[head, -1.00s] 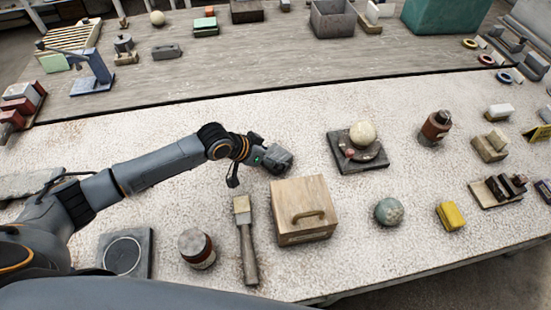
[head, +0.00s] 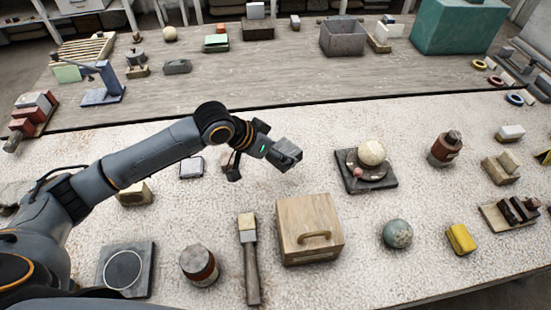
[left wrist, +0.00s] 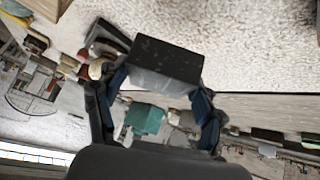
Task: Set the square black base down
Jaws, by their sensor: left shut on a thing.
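My left gripper (head: 285,155) reaches in over the middle of the pale speckled table in the head view. It is shut on a small dark block, the square black base (head: 290,152). In the left wrist view the base (left wrist: 165,62) sits between the two fingers of my gripper (left wrist: 158,88), with a broad dark face towards the camera. It appears held above the tabletop, though the exact gap is hard to tell. My right gripper is not in view.
A dark square plate (head: 382,184) with a cream sphere (head: 372,152) lies right of the gripper. A wooden box (head: 309,220) stands in front. A red-brown jar (head: 445,148) is further right. Bare tabletop lies between gripper and wooden box.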

